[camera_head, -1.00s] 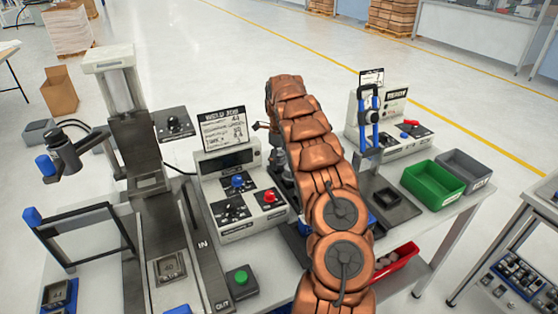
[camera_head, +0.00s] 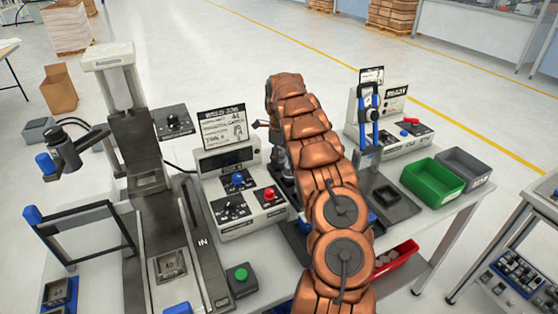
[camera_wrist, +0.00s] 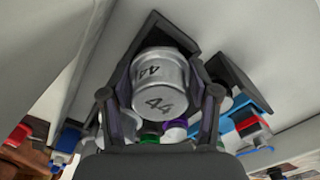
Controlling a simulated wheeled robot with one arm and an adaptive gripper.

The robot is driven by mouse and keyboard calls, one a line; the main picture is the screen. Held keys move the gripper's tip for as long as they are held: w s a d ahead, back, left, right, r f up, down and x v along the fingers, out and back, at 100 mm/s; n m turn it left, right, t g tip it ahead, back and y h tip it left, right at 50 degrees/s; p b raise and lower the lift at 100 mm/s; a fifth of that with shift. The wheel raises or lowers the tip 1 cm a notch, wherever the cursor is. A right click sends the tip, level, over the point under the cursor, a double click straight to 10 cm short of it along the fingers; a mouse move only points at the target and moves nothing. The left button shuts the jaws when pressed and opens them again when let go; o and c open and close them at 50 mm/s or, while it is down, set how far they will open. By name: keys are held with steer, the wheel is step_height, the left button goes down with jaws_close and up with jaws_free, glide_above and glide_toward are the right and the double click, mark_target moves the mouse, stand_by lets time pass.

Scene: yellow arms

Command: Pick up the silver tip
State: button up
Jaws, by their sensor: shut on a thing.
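The silver tip (camera_wrist: 160,85) is a short metal cylinder marked 44 on its end and side. In the wrist view it sits between the two dark fingers of my gripper (camera_wrist: 163,80), which is shut on it. A dark square-edged holder (camera_wrist: 170,28) shows just behind the tip; I cannot tell whether they touch. In the head view my copper arm hides the tip and most of my gripper.
More silver, green and purple (camera_wrist: 175,129) pieces crowd below the tip in the wrist view. A control box (camera_head: 240,190) stands left of my arm. A blue-handled device (camera_head: 368,115), a green bin (camera_head: 433,182) and a grey bin (camera_head: 465,170) stand right.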

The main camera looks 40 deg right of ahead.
steer(key=shift+c, duration=0.9)
steer(key=shift+w+r, duration=0.1)
steer(key=shift+r, duration=0.35)
step_height(320, 180, up, 9)
steer(key=shift+b, duration=1)
